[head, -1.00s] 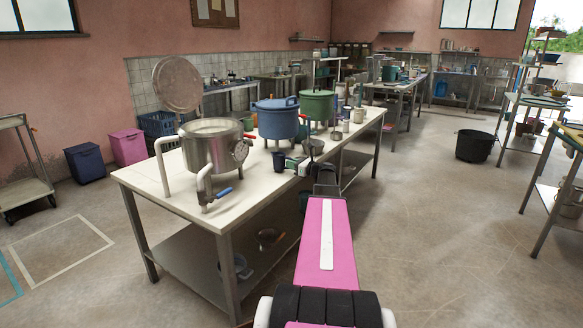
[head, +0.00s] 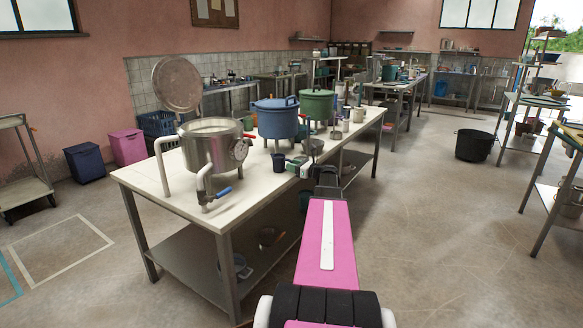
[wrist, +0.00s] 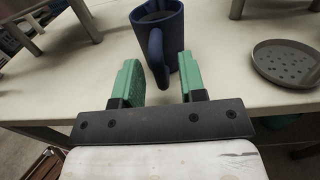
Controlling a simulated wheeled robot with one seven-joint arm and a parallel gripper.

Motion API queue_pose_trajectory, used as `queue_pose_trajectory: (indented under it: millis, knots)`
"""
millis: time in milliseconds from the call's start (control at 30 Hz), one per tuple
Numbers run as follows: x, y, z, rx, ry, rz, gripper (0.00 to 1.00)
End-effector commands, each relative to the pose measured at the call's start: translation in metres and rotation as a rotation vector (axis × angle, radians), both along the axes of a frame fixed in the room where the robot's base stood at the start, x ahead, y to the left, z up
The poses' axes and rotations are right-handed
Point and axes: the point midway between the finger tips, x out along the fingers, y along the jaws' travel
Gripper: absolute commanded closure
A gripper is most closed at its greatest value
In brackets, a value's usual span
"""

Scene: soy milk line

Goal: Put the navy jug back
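The navy jug (head: 278,161) stands upright on the steel-legged table near its front edge, with the steel cooker behind it to the left. In the wrist view the navy jug (wrist: 172,28) fills the top middle, its handle turned toward me. My gripper (wrist: 158,62) is open, its green fingers apart on either side of the handle in the picture. No contact between fingers and handle shows. In the head view my gripper (head: 293,168) is just right of the jug, at the table edge, partly hidden by my wrist.
On the table (head: 150,182) are a steel cooker (head: 212,150) with raised lid, a blue pot (head: 275,118) and a green pot (head: 317,104). A round perforated dish (wrist: 285,64) lies right of the jug. Open floor (head: 430,230) lies to the right.

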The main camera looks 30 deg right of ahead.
Motion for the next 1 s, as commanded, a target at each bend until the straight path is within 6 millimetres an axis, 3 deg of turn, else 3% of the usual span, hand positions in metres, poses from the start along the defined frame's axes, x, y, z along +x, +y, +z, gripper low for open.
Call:
queue_pose_trajectory:
  millis: [500,700,1000]
  knots:
    - [-0.081,-0.05,-0.001,-0.001,0.0,-0.001,0.62]
    - [-0.093,-0.057,-0.001,0.0,0.0,0.0,0.62]
    - [-0.094,-0.058,-0.001,0.0,0.0,0.001,0.62]
